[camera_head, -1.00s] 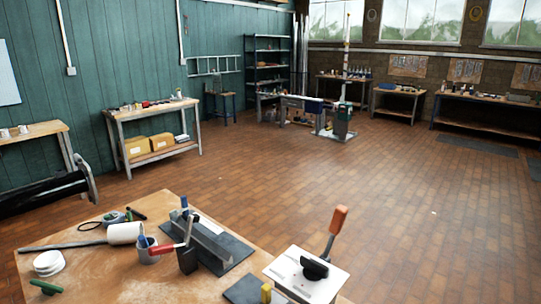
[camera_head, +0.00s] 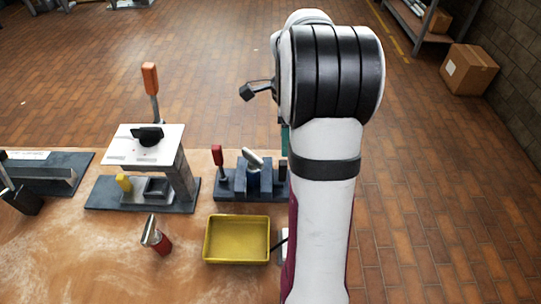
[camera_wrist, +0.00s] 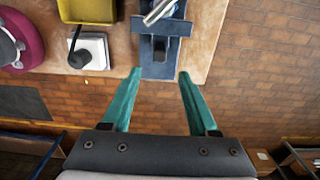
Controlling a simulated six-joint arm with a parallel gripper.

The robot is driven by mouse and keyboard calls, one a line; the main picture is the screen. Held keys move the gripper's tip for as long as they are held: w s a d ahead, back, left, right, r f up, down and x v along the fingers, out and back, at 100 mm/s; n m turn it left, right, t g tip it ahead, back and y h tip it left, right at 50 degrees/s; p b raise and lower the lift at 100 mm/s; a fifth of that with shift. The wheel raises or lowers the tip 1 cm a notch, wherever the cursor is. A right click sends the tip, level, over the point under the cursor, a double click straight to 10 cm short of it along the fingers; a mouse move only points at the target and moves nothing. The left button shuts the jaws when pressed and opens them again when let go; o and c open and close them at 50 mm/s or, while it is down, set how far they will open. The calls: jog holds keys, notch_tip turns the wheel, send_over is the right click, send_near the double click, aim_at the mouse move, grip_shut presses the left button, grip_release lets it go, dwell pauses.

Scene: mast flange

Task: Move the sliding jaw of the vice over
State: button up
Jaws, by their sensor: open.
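The vice (camera_head: 232,190) is a blue-grey block assembly on a flat base at the bench's far edge. A red-handled lever stands at its left end, and a silver cylinder (camera_head: 253,160) lies tilted at its jaws. Its right end is hidden behind my arm. In the wrist view the vice (camera_wrist: 160,60) shows at the top middle, with a wide blue crosspiece (camera_wrist: 172,27) and the silver cylinder above it. My gripper (camera_wrist: 159,74) is open and empty, its teal fingertips on either side of the vice's near end. I cannot tell their height above it.
A yellow tray (camera_head: 237,258) sits in front of the vice. Left of it stand a white-topped fixture (camera_head: 147,150) with an orange-handled lever and a small red-and-silver object (camera_head: 157,236). Brick floor lies beyond.

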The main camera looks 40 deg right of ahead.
send_near(274, 173)
jog(key=s+f, duration=0.1)
jog(key=f, duration=0.1)
jog(key=s+f, duration=0.1)
jog(key=f, duration=0.1)
jog(key=s+f, duration=0.1)
jog(key=f, duration=0.1)
jog(key=shift+d, duration=0.15)
grip_shut()
dwell(1.0)
